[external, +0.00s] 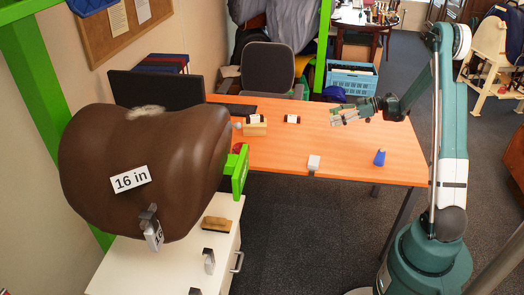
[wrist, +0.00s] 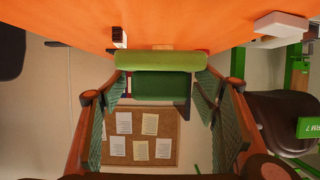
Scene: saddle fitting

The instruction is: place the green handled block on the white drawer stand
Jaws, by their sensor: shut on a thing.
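The green handled block (wrist: 160,62) is between the fingers of my gripper (wrist: 158,90) in the wrist view, with a light green front part and a darker green part behind. In the external view my gripper (external: 346,114) holds it over the back right of the orange table, and the block is small there. The white drawer stand (external: 120,275) is at the lower left in the external view, well apart from my gripper. The large brown saddle (external: 140,165) marked "16 in" is above the stand and hides part of its top.
A brush (external: 216,224) and small dark-and-silver items (external: 208,261) are on the stand.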

